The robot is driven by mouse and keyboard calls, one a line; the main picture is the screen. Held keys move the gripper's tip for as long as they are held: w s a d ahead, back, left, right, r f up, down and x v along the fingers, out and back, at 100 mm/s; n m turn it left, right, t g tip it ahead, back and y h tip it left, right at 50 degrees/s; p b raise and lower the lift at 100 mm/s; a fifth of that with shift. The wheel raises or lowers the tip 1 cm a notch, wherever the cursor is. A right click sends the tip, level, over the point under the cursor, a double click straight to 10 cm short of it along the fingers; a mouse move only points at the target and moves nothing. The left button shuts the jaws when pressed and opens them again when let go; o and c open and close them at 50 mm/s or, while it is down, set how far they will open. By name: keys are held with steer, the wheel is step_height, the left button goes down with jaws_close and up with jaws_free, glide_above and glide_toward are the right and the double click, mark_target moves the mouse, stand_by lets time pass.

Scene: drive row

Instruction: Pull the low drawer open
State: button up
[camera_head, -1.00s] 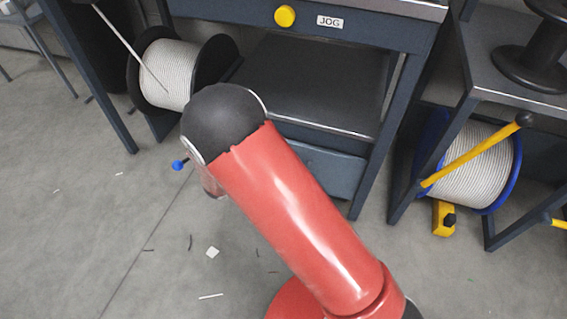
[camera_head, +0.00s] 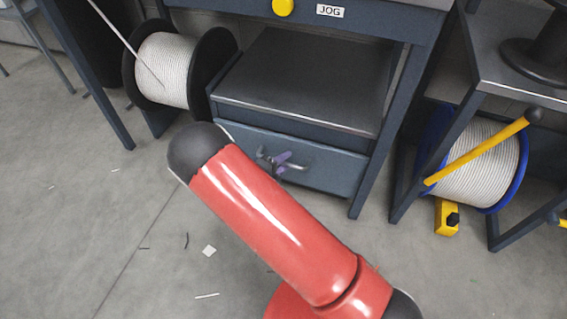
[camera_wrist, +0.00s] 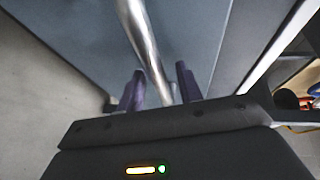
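The low drawer (camera_head: 335,172) is a blue-grey front under the dark shelf of the middle bench. It looks shut, roughly flush with its frame. Its metal bar handle (camera_head: 297,166) shows past my arm. My gripper (camera_head: 279,160), with purple fingers, is at the handle. In the wrist view the handle bar (camera_wrist: 143,42) runs down between the two fingers of my gripper (camera_wrist: 160,88). The fingers stand apart on either side of the bar, with gaps visible, so they are open around it. The drawer front (camera_wrist: 75,30) fills the background there.
The shelf (camera_head: 300,85) above the drawer is empty. A yellow knob (camera_head: 283,6) and a JOG label (camera_head: 330,11) are on the upper panel. A black-flanged cable reel (camera_head: 163,70) stands left, a blue-flanged reel (camera_head: 490,165) with a yellow lever (camera_head: 480,152) right. The floor at left is mostly open.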

steer(key=shift+d, duration=0.1)
jaws_close()
stand_by(0.3)
steer(key=s+a+p, duration=0.2)
steer(key=s+a, duration=0.2)
steer(key=s, duration=0.8)
steer(key=s+a+p, duration=0.3)
steer(key=s+a, duration=0.2)
steer(key=s, duration=0.8)
steer(key=shift+p, duration=0.3)
jaws_free()
